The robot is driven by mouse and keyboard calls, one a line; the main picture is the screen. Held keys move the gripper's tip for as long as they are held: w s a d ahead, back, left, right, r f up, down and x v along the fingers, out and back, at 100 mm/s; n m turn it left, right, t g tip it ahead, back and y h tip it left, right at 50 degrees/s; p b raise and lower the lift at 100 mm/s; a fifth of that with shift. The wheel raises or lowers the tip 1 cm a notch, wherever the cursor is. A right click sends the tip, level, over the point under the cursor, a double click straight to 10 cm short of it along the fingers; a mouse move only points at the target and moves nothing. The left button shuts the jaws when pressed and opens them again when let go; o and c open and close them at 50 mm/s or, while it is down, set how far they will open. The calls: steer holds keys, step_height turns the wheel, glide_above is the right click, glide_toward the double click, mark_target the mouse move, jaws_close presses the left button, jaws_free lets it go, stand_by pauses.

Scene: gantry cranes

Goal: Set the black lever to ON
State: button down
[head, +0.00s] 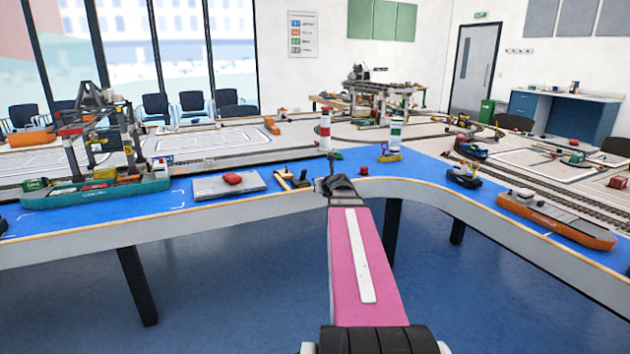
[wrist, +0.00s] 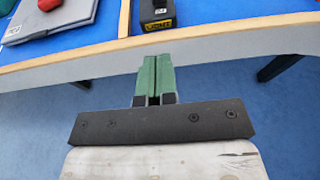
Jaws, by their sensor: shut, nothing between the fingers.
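My gripper (wrist: 153,64) is shut and empty. Its two green fingers touch each other and point at the table's front edge, just short of it. In the wrist view a black block (wrist: 157,14) with a yellow label sits on the blue tabletop, straight beyond the fingers and apart from them. Its upper part is cut off by the frame, so I cannot tell whether it is the black lever or its setting. In the head view my gripper end (head: 339,186) is at the table edge, and it hides part of what is behind it.
The blue table (head: 420,172) has a wooden front edge. A grey board (head: 215,188) with a red piece (head: 232,178) lies on the left. A crane (head: 100,125) and a ship (head: 130,188) stand further left. An orange-hulled ship (head: 555,218) lies at right. Floor before the table is clear.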

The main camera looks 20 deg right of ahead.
glide_toward(304, 173)
steer(key=w+f, duration=0.3)
steer(key=f, duration=0.1)
steer(key=w, duration=0.1)
steer(key=w+r, duration=0.1)
steer(key=shift+w+r, duration=0.2)
steer(key=shift+w, duration=0.1)
steer(key=shift+w+r, duration=0.3)
steer(key=shift+w, duration=0.05)
steer(key=shift+w+r, duration=0.1)
